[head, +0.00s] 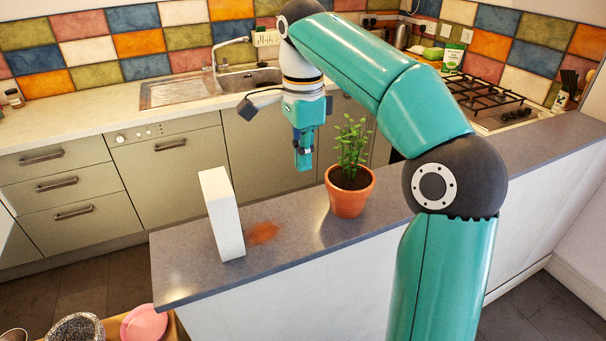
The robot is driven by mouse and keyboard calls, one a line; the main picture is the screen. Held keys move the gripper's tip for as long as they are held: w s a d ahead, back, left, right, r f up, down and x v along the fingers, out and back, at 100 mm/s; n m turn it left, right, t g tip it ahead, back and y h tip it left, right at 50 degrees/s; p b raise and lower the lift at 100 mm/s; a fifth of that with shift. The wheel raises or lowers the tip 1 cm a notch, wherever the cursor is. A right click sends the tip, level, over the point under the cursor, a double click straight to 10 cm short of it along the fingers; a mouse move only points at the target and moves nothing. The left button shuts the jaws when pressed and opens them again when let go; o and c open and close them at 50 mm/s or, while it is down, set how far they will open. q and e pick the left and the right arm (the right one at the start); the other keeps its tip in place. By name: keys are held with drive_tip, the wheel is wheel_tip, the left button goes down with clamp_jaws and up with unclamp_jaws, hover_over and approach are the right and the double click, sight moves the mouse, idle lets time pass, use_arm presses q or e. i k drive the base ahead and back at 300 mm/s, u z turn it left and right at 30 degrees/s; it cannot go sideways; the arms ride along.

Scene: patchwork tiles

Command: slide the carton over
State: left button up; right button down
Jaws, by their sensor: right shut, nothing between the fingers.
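A tall white carton (222,214) stands upright on the grey counter (190,268), near its left end. My right gripper (303,163) hangs from the teal arm, pointing down, above the counter between the carton and a potted plant. It is shut and empty, and is apart from the carton, up and to its right. My left gripper is not in view.
A green plant in a terracotta pot (348,194) stands right of the carton. A reddish-orange patch (262,233) lies on the counter just right of the carton. A pink bowl (144,323) sits below the counter's left end. Behind are a sink (250,80) and stove (485,100).

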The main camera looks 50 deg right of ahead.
sight(218, 194)
drive_tip(key=k, duration=1)
